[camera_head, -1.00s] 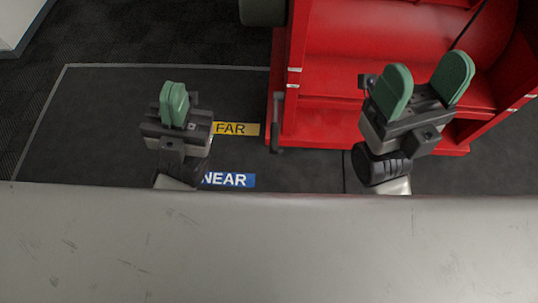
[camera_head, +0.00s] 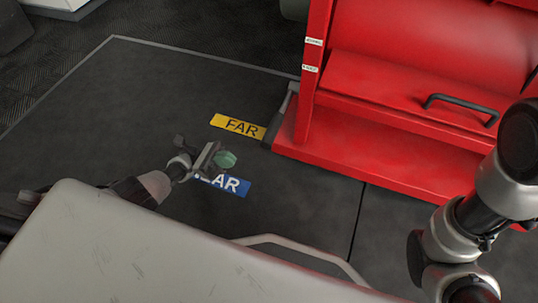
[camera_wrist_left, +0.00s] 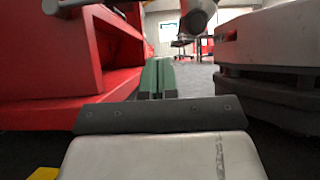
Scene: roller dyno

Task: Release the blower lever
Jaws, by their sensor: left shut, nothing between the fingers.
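The blower lever appears to be the slim grey bar (camera_head: 287,104) with a dark end, low at the left side of the red machine (camera_head: 390,135) in the head view. My left gripper (camera_head: 226,159) is low over the blue NEAR marker (camera_head: 232,184), apart from the bar and to its left. Its green fingers (camera_wrist_left: 157,78) are together and empty in the left wrist view, with the red machine to their left. My right gripper is out of view; only part of my right arm shows at the right edge of the head view.
A yellow FAR marker (camera_head: 240,126) lies on the dark floor beside the machine's base. Two small white labels are on the machine's left post (camera_head: 312,55). A black handle (camera_head: 460,108) is on its front. The floor at left is clear.

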